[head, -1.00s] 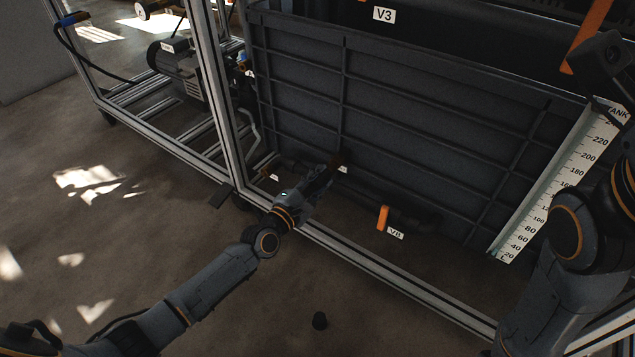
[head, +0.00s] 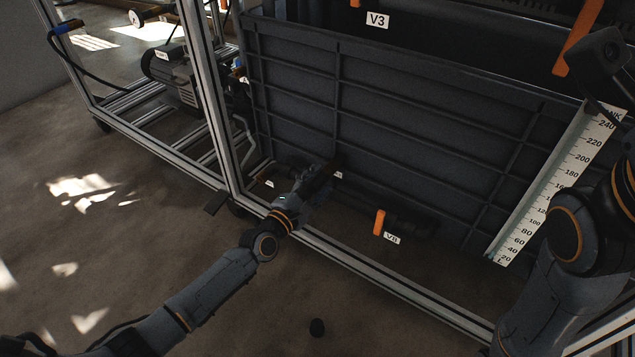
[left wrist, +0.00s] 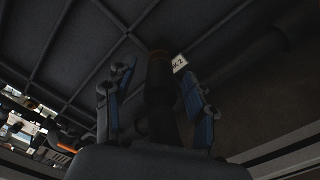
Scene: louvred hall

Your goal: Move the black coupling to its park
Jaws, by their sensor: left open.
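My left gripper (head: 324,175) reaches in over the frame's lower rail to the foot of the dark tank. In the left wrist view its open fingers (left wrist: 157,82) stand on either side of a dark cylinder (left wrist: 160,85), apparently the black coupling. Shadow hides whether the fingers touch it. A small white label, partly hidden and ending in 2, (left wrist: 180,64) sits just beyond the cylinder. In the head view the gripper hides the cylinder. I cannot make out which spot is the park.
The aluminium frame's lower rail (head: 350,258) runs under my left wrist, with an upright post (head: 207,95) to its left. An orange handle (head: 379,222) beside label V8 (head: 392,239) is to the gripper's right.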

